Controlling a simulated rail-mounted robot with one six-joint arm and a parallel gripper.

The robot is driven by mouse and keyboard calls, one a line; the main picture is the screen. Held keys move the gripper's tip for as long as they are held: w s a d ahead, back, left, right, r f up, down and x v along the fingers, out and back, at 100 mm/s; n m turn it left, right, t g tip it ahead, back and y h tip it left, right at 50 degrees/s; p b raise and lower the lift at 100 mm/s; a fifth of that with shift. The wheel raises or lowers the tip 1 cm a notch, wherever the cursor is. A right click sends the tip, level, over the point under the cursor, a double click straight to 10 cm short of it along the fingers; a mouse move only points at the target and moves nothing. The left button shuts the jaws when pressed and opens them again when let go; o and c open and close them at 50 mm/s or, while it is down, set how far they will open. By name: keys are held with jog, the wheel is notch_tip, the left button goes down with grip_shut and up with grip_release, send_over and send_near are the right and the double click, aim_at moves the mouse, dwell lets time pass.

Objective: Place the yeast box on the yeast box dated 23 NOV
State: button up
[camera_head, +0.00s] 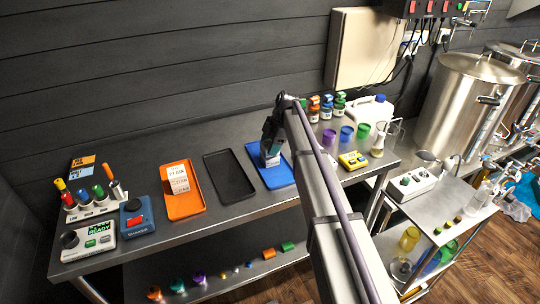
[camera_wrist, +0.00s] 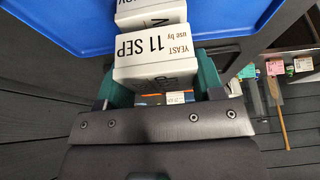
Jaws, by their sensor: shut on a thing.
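My gripper (camera_head: 270,146) is over the blue tray (camera_head: 284,178), with its fingers pointing down. In the wrist view its teal fingers (camera_wrist: 165,84) are shut on a white yeast box (camera_wrist: 155,55) marked "use by 11 SEP". Beyond that box another white box (camera_wrist: 150,13) shows, cut off by the frame; its partial lettering looks like "OV", and its day cannot be read. In the head view a white box (camera_head: 270,160) shows under the gripper, mostly hidden. I cannot tell whether the held box touches the other one.
The orange tray (camera_head: 190,210) at left holds stacked white boxes (camera_head: 178,176), the top one apparently marked "21 JUN". The black tray (camera_head: 229,176) between is empty. Coloured cups (camera_head: 346,133), bottles and a yellow device (camera_head: 353,160) stand right of the blue tray.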

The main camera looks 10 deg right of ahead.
jog(key=shift+f, duration=0.65)
jog(key=o, duration=0.9)
jog(key=shift+o, duration=0.2)
jog(key=shift+r, duration=0.1)
